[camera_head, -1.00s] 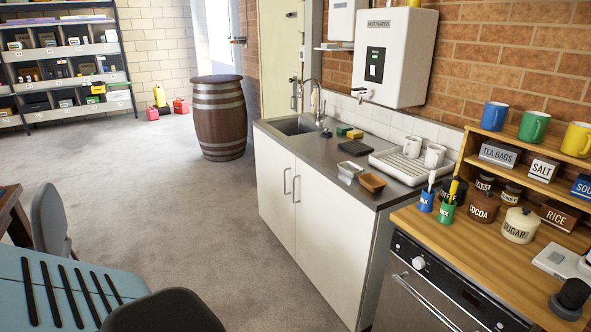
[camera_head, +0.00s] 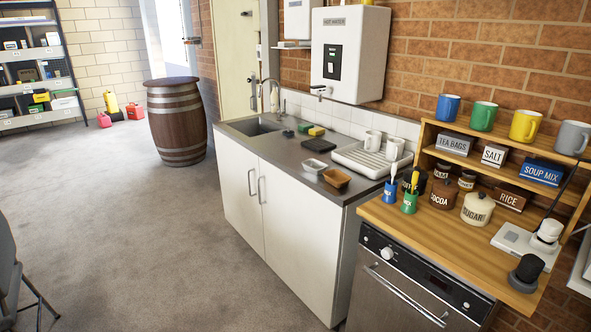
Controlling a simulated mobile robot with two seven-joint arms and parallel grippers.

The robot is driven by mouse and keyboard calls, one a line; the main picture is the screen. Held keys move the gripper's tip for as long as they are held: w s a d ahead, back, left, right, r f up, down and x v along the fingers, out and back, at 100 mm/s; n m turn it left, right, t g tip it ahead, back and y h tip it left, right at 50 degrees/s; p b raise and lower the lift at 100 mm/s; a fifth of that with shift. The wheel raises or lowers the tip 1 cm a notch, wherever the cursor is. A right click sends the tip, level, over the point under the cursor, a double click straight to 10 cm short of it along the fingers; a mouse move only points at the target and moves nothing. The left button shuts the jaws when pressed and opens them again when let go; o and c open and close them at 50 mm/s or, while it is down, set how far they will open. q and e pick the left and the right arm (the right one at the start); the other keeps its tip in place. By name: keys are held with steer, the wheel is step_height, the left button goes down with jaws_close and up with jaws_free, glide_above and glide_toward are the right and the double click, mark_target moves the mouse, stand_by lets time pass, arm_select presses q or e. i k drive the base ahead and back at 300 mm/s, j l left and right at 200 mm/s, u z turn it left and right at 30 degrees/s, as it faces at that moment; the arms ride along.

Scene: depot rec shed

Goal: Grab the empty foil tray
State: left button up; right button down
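Two small trays sit side by side on the grey sink counter (camera_head: 282,153), near its front edge. The silver foil tray (camera_head: 313,166) is on the left and looks empty. The brown tray (camera_head: 336,178) is to its right, apart from it or nearly so; its contents are too small to tell. Neither of my grippers is in view.
A white draining rack (camera_head: 366,160) with two white mugs stands behind the trays. A dark square mat (camera_head: 318,144) lies near the sink (camera_head: 252,127). A wooden counter (camera_head: 430,225) with jars and mugs is on the right. A barrel (camera_head: 177,122) stands at the back. The floor left of the cabinet is clear.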

mark_target(316, 167)
steer(key=z, duration=0.35)
steer(key=i+j+z, duration=0.25)
steer(key=z, duration=0.15)
steer(key=i+j+z, duration=0.2)
steer(key=j+z, duration=0.25)
steer(key=i+j, duration=0.15)
steer(key=j, duration=0.15)
steer(key=i+j+z, duration=0.1)
steer(key=j, duration=0.25)
steer(key=i+j, duration=0.15)
steer(key=j, duration=0.15)
steer(key=i+j+z, duration=0.1)
steer(key=j, duration=0.25)
steer(key=i+j, duration=0.15)
steer(key=j, duration=0.2)
steer(key=l+z, duration=0.05)
